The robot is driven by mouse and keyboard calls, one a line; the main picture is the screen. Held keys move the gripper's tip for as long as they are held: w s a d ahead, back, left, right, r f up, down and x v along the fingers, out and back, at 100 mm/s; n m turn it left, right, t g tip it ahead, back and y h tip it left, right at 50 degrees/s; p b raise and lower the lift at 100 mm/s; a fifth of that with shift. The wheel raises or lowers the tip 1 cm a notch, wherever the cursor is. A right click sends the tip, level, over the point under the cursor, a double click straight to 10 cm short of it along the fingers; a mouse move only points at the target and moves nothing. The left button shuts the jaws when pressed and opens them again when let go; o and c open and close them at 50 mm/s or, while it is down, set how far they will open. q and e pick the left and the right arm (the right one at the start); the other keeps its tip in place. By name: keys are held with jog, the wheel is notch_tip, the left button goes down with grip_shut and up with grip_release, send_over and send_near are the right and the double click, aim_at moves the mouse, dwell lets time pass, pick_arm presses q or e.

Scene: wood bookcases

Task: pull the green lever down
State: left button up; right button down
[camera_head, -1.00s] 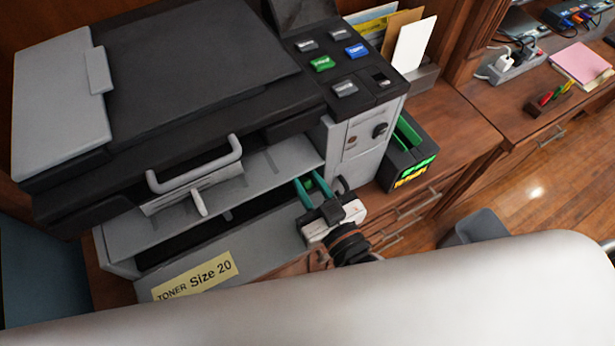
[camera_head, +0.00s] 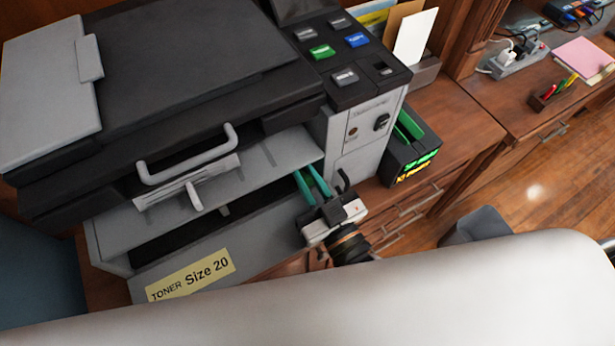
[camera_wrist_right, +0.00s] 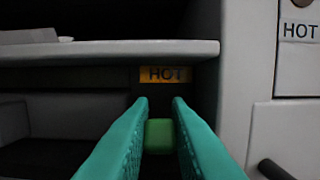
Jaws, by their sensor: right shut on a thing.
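The green lever (camera_wrist_right: 159,136) shows in the right wrist view as a small green block under an orange "HOT" label (camera_wrist_right: 166,74). It sits inside the open front of the printer (camera_head: 200,80), below a grey shelf edge. My right gripper (camera_head: 313,184) reaches into this opening near its right end in the head view. Its teal fingers (camera_wrist_right: 160,110) are shut on the lever, one on each side. In the head view the fingers hide the lever. My left gripper is not in view.
A dark handle (camera_wrist_right: 275,169) is close on the right. A black box with green parts (camera_head: 411,150) stands right of the printer.

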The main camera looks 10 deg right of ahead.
jog(key=c, duration=1.6)
grip_release()
jog(key=shift+c, duration=0.2)
jog(key=shift+s, duration=0.1)
jog(key=b+v, duration=0.2)
jog(key=v, duration=0.9)
jog(key=shift+s+d, duration=0.15)
jog(key=shift+s, duration=0.2)
